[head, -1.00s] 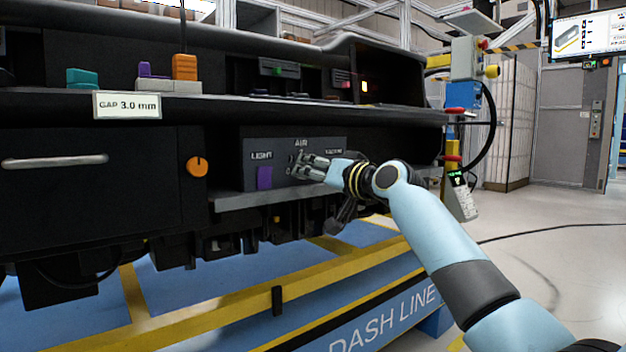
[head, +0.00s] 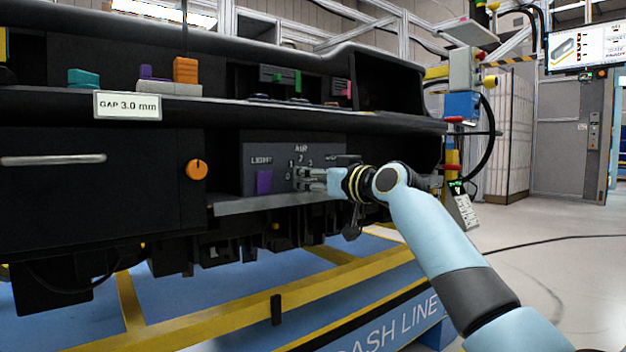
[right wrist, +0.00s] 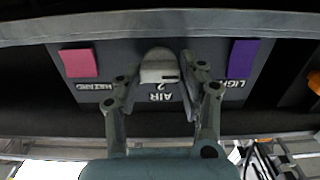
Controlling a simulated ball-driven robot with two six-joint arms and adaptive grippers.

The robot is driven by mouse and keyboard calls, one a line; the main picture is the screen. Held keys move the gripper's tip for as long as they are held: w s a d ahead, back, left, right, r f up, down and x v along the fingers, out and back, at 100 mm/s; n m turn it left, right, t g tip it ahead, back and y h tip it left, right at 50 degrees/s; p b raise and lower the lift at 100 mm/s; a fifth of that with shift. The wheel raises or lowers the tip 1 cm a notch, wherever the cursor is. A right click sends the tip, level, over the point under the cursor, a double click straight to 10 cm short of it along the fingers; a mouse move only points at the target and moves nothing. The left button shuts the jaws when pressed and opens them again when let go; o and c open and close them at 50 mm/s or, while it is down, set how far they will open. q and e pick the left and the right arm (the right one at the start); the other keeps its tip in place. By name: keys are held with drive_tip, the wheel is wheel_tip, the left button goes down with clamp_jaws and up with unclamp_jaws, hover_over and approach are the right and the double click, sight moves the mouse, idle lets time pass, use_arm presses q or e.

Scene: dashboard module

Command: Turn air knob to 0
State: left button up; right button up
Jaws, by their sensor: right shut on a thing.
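The grey air knob (right wrist: 158,66) sits under the AIR label on the dark control panel (head: 222,170). In the right wrist view it is upside down, between my two fingers, with the number 2 by it. In the head view the fingers hide most of the knob; several dial numbers show around it. My right gripper (head: 300,179) is shut on the knob, its fingers on either side, as the right wrist view also shows. Which number the knob points at is hard to tell. My left gripper is not in view.
A purple square (head: 264,181) under LIGHT sits left of the knob. A pink square (right wrist: 79,63) under HAZARD sits on its other side. An orange knob (head: 196,169) is further left. A shelf ledge (head: 240,207) runs below the panel and a dashboard edge overhangs it.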

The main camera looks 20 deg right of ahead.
drive_tip(key=shift+f, duration=0.2)
drive_tip(key=o, duration=1.2)
drive_tip(key=shift+r, duration=0.1)
drive_tip(key=shift+c, duration=0.2)
drive_tip(key=shift+s, duration=0.1)
drive_tip(key=v, duration=1.2)
